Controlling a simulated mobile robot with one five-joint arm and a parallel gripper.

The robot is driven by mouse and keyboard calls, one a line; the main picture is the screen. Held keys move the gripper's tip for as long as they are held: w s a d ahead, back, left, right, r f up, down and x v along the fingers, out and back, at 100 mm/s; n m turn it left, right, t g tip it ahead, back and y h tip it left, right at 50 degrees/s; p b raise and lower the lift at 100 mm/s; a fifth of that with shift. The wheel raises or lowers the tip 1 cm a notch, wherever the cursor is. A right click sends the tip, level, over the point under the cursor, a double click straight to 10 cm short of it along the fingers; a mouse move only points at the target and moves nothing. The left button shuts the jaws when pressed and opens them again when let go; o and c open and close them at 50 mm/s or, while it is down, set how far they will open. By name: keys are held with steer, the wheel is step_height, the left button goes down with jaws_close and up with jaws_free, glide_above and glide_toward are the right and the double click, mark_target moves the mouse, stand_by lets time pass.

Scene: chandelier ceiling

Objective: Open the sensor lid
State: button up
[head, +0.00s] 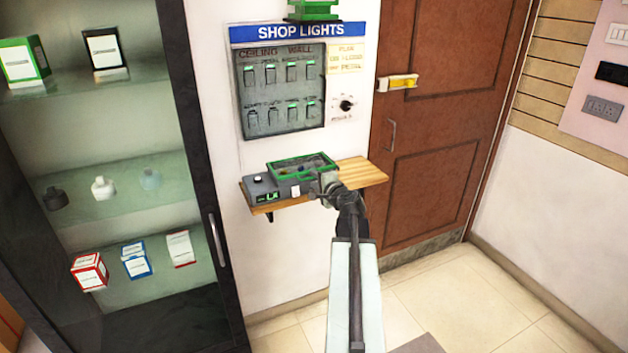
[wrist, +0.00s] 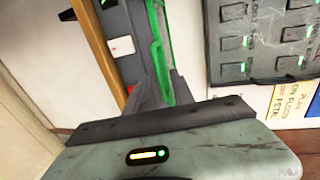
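In the wrist view, the device's green edge (wrist: 160,60) runs down to the dark strip of my gripper. My arm and gripper hide the box's right front corner. The fingertips are not clear in either view.
A "SHOP LIGHTS" switch panel (head: 282,90) is on the wall above the shelf (head: 362,173). A brown door (head: 440,130) with a yellow latch (head: 398,83) is at right. A glass-shelved cabinet (head: 125,130) stands at left. A green object (head: 315,10) is above the sign.

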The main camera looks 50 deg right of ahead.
mark_target(303, 168)
steer(key=x, duration=0.2)
steer(key=shift+w+d+f, duration=0.1)
steer(key=shift+w+d, duration=0.05)
steer(key=shift+w, duration=0.15)
jaws_close()
steer(key=shift+s, duration=0.1)
stand_by(1.0)
